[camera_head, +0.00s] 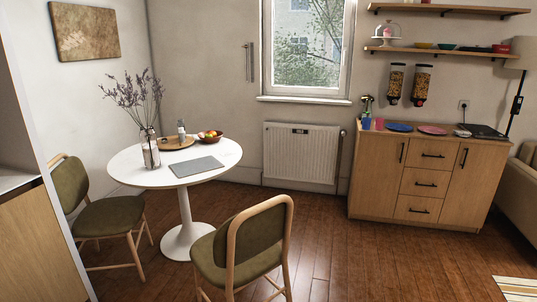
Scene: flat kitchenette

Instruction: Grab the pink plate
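The pink plate (432,130) lies flat on top of the wooden cabinet (428,180) at the right, against the wall. A blue plate (399,127) lies just to its left, with a small gap between them. Neither of my grippers shows in the head view, so whether they are open or shut is hidden.
Blue and pink cups (366,123) and a spray bottle stand at the cabinet's left end; a dark flat item (481,131) lies at its right. A round white table (215,152) and chairs (245,248) stand left. Wooden floor (365,255) before the cabinet is clear.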

